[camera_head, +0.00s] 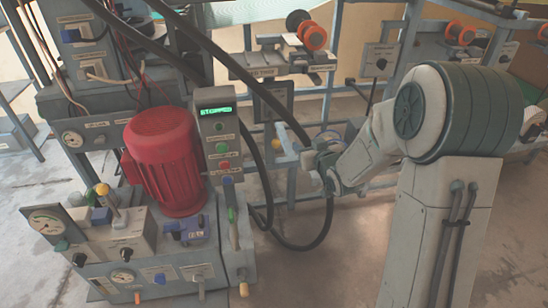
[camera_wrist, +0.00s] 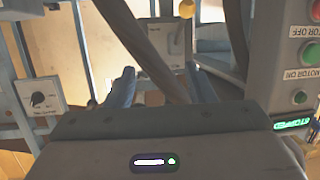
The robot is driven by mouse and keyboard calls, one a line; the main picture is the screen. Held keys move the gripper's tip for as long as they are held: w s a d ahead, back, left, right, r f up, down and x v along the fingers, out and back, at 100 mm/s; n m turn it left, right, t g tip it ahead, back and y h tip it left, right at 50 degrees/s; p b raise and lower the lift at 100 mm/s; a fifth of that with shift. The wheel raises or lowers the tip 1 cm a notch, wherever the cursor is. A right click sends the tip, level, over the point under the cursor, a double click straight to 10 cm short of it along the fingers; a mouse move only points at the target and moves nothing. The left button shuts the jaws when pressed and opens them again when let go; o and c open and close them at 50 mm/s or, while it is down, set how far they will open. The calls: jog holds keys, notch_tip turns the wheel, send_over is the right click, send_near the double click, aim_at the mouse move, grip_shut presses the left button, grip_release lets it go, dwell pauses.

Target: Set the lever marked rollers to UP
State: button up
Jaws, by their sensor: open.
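I cannot read the word rollers on any label. In the wrist view a lever with a yellow knob (camera_wrist: 186,9) stands out from a grey plate (camera_wrist: 160,42) beyond my fingers. The plate's small label is too blurred to read. In the head view my gripper (camera_head: 318,161) is right of the control box, by the dark hoses. Another yellow-knobbed lever (camera_head: 103,189) stands on the valve block at lower left.
The control box (camera_head: 217,135) reads STOPPED and has several buttons; it also shows upside down in the wrist view (camera_wrist: 299,75). A red motor (camera_head: 163,160) stands to its left. A dark hose (camera_wrist: 140,45) crosses before the plate. Open floor (camera_head: 310,275) lies at lower middle.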

aim_at(274, 141)
jog(key=w+a+f+t+y+b, duration=0.15)
jog(key=a+f+y+b, duration=0.3)
jog(key=f, duration=0.45)
jog(key=shift+n+h, duration=0.3)
jog(key=shift+h, duration=0.15)
jog(key=b+x, duration=0.4)
jog(key=x, duration=0.9)
jog(key=shift+w+r, duration=0.15)
jog(key=shift+w, duration=0.1)
jog(key=shift+d, duration=0.1)
grip_shut()
